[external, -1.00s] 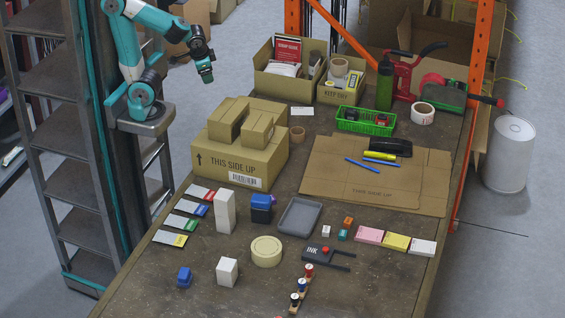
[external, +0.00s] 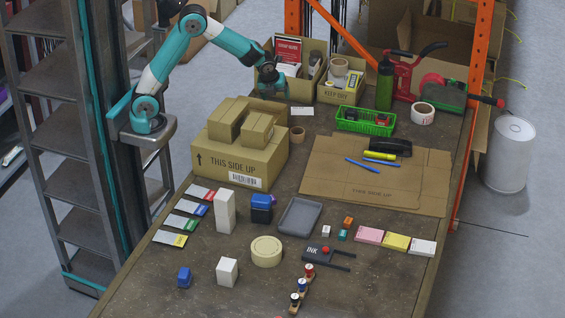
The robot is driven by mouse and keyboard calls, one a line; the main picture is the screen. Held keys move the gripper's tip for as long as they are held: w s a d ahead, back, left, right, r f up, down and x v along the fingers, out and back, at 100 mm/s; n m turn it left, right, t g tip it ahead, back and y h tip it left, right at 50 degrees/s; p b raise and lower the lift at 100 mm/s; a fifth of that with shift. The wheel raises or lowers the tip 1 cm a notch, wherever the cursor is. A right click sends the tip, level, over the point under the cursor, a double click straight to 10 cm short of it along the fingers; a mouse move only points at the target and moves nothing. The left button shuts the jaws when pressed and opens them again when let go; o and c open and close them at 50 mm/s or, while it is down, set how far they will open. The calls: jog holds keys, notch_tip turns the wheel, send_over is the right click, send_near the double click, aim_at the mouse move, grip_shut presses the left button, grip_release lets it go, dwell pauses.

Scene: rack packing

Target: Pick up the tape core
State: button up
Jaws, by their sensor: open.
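A small brown cardboard ring, which looks like the tape core (external: 297,134), stands on the table just right of the large "THIS SIDE UP" box (external: 240,163). My gripper (external: 269,96) hangs above and to the left of the ring, in front of the back left carton. It points down, is open and holds nothing that I can see. Its fingers are small and dark at this distance. The ring is in plain view and apart from the gripper.
Two smaller cartons (external: 257,131) sit on the large box beside the ring. Behind stand an open carton with a red book (external: 288,50) and a "KEEP DRY" box (external: 342,95). A white card (external: 302,111) lies behind the ring. Flat cardboard (external: 340,190) and a green basket (external: 366,122) are to the right.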

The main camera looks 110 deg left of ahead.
jog(key=w+a+f+m, duration=0.4)
jog(key=f+m, duration=0.2)
jog(key=f, duration=0.1)
jog(key=p, duration=0.1)
send_near(297, 131)
jog(key=f, duration=0.1)
jog(key=w+f, duration=0.1)
jog(key=shift+w+d+f, duration=0.3)
jog(key=shift+w, duration=0.05)
jog(key=p+x, duration=0.1)
jog(key=x, duration=0.4)
jog(key=shift+s, duration=0.15)
jog(key=shift+c, duration=0.2)
jog(key=c, duration=0.6)
